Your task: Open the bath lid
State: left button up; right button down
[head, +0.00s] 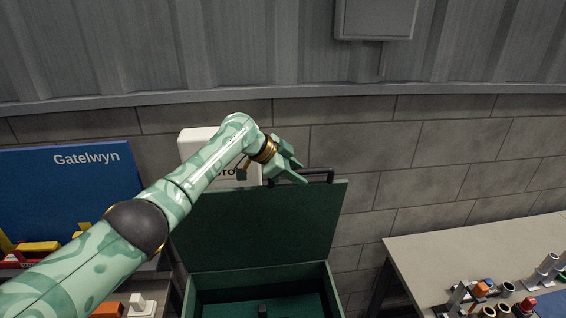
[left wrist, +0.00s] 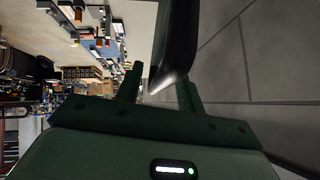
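The dark green bath lid (head: 262,225) stands raised at the back of the green bath (head: 207,281), whose inside shows at the bottom of the head view. A black bar handle (head: 322,171) sits on the lid's top edge. My left gripper (head: 297,170) is at the top edge, beside the handle's left end. Its fingers are apart. In the left wrist view a dark piece (left wrist: 176,45), apparently the lid or its handle, reaches between the fingers (left wrist: 158,88); contact cannot be told. My right gripper is not in view.
A white container (head: 198,142) stands behind the lid, partly hidden by my left arm. A blue "Gatelwyn" panel (head: 75,190) is at left. A grey table (head: 440,257) with several small parts stands at right. A block wall (head: 400,150) closes the back.

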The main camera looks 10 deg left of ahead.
pick_arm(q)
jog(key=b+v, duration=0.1)
jog(key=v, duration=1.5)
jog(key=shift+f, duration=0.2)
